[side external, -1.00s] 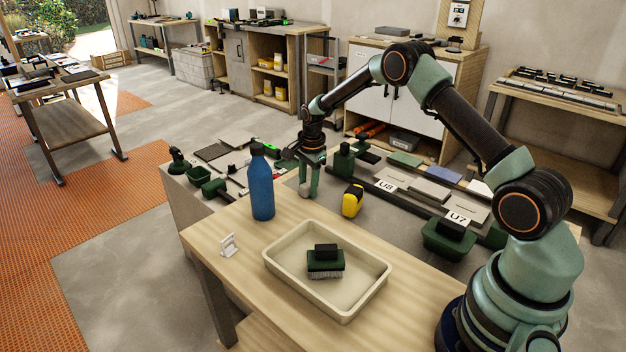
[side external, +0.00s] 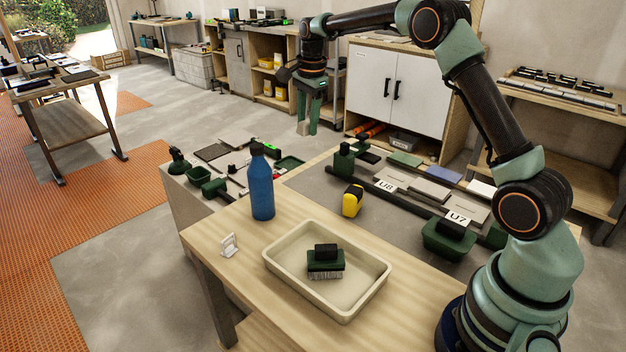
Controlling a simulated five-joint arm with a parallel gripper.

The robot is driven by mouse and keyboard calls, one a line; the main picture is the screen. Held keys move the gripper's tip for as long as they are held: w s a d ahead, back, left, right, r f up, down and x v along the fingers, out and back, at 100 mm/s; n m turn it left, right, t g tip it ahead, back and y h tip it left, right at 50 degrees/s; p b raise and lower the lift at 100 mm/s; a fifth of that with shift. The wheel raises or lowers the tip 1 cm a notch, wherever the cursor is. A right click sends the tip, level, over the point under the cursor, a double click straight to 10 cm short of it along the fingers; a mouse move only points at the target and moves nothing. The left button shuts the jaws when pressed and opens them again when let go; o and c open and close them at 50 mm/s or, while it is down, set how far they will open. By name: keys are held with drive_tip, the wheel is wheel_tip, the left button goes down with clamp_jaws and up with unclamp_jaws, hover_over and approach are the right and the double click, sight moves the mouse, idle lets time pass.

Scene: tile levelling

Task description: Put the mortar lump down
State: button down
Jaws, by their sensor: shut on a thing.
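My gripper (side external: 309,122) points down, high above the far part of the work surface. It is shut on a small grey-beige mortar lump (side external: 303,128) at its fingertips. The lump hangs clear in the air, with nothing touching it from below. A small dark green tray (side external: 289,163) lies on the far work surface, lower in the picture than the lump. Grey tiles, one of them beside the U8 label (side external: 386,185) and another by the U7 label (side external: 457,218), lie to the right.
A blue bottle (side external: 261,185) stands on the near wooden table, with a yellow-and-black tool (side external: 352,200) to its right. A cream tray (side external: 283,279) with a green brush (side external: 325,263) is in front. A green tub (side external: 447,241) stands near my base.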

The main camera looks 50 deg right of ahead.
drive_tip(key=shift+r, duration=0.5)
drive_tip(key=shift+s+d+r, duration=0.15)
drive_tip(key=shift+s+r, duration=0.05)
drive_tip(key=shift+r, duration=0.1)
drive_tip(key=s+d+r+m, duration=0.1)
drive_tip(key=s+d, duration=0.1)
drive_tip(key=s, duration=0.4)
drive_tip(key=s+d+r+m, duration=0.1)
drive_tip(key=s+d+r, duration=0.15)
drive_tip(key=s, duration=0.35)
drive_tip(key=m, duration=0.2)
hover_over(400, 227)
wheel_tip(400, 227, down, 4)
wheel_tip(400, 227, down, 19)
drive_tip(key=shift+s+a+f, duration=0.15)
drive_tip(key=shift+f, duration=0.05)
drive_tip(key=shift+f, duration=0.1)
drive_tip(key=shift+c, duration=2.2)
unclamp_jaws()
